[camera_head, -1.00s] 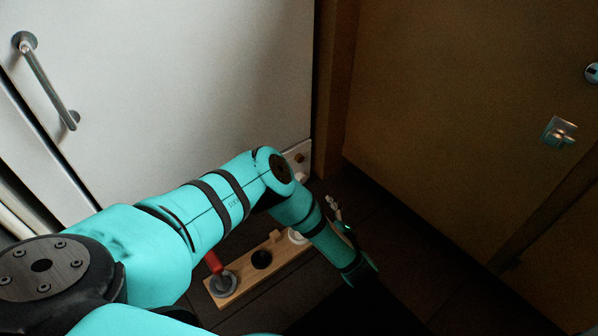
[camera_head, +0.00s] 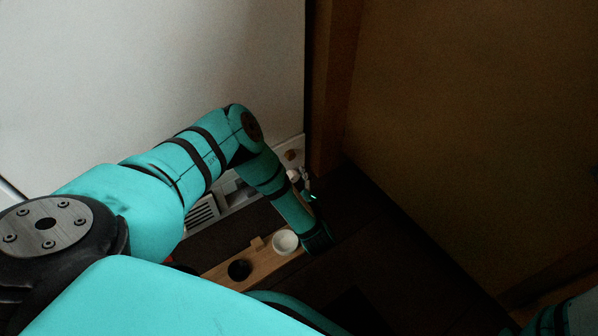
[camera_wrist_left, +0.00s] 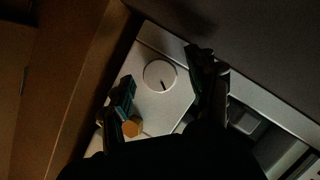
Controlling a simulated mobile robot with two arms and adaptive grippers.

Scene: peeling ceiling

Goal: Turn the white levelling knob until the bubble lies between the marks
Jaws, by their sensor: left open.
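The white levelling knob (camera_wrist_left: 159,76), round with a dark pointer line, sits on a pale panel (camera_wrist_left: 172,113) in the left wrist view. My left gripper (camera_wrist_left: 161,69) is open, with one finger on each side of the knob in the picture. I cannot tell whether either finger touches it. In the head view my left gripper (camera_head: 307,185) is small and dark, beside the panel at the foot of the white front. I cannot make out the bubble or its marks in either view. My right gripper is not in view.
An orange-brown knob (camera_wrist_left: 132,127) sits on the panel near the left finger. A wooden board (camera_head: 258,266) with a white cup (camera_head: 285,242) and a black round piece (camera_head: 239,270) lies below my forearm. A brown wall (camera_head: 450,130) stands to the right.

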